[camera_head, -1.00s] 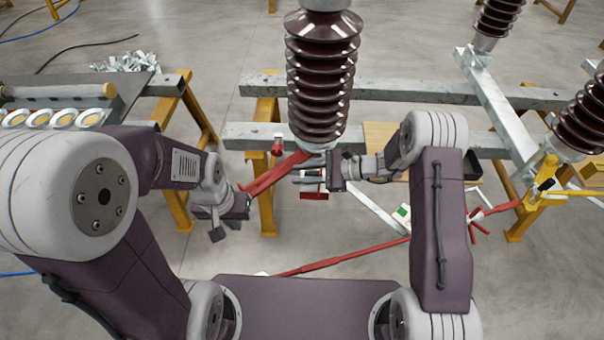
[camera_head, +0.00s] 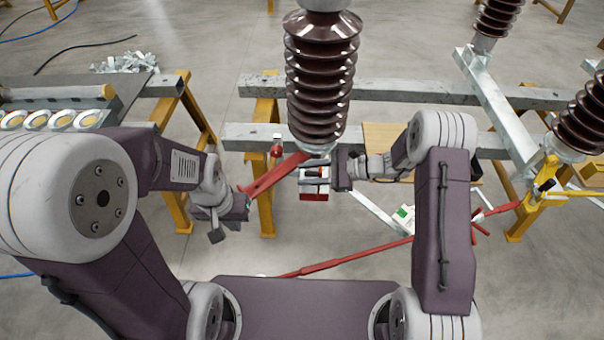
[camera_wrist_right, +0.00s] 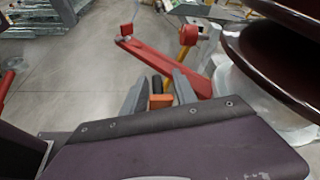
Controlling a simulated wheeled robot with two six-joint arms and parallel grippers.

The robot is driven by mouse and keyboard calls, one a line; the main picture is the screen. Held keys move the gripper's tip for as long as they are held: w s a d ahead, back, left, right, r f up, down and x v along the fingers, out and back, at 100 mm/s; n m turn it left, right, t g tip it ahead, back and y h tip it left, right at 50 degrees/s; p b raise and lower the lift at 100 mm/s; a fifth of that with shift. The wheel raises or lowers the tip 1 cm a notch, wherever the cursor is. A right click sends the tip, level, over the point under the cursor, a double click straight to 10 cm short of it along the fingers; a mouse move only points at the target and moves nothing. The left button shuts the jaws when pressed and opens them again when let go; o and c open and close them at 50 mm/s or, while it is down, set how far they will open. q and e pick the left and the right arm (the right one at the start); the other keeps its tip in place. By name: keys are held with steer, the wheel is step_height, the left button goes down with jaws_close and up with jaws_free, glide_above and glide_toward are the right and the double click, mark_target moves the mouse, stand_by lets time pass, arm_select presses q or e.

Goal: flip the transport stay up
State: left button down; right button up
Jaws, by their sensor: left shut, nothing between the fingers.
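The transport stay, which I take to be the short red bar (camera_head: 274,177), slopes from the foot of the brown ribbed insulator (camera_head: 318,85) down to the left. It also shows in the right wrist view (camera_wrist_right: 165,68). My left gripper (camera_head: 238,209) is shut and empty by the bar's lower left end; I cannot tell if they touch. My right gripper (camera_head: 312,171) is below the insulator, right of the bar. In the right wrist view its fingers (camera_wrist_right: 160,92) stand apart, with a small orange block (camera_wrist_right: 161,101) showing between them. I cannot tell if they touch it.
A red and white part (camera_head: 314,190) shows just below my right gripper. A long red rod (camera_head: 340,260) runs low towards the yellow clamp (camera_head: 545,178) at right. Galvanised beams (camera_head: 400,90) on yellow trestles (camera_head: 265,190) lie behind. A table with white discs (camera_head: 62,119) stands at left.

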steer(key=v, duration=0.7)
steer(key=shift+d, duration=0.2)
steer(key=shift+w, duration=0.1)
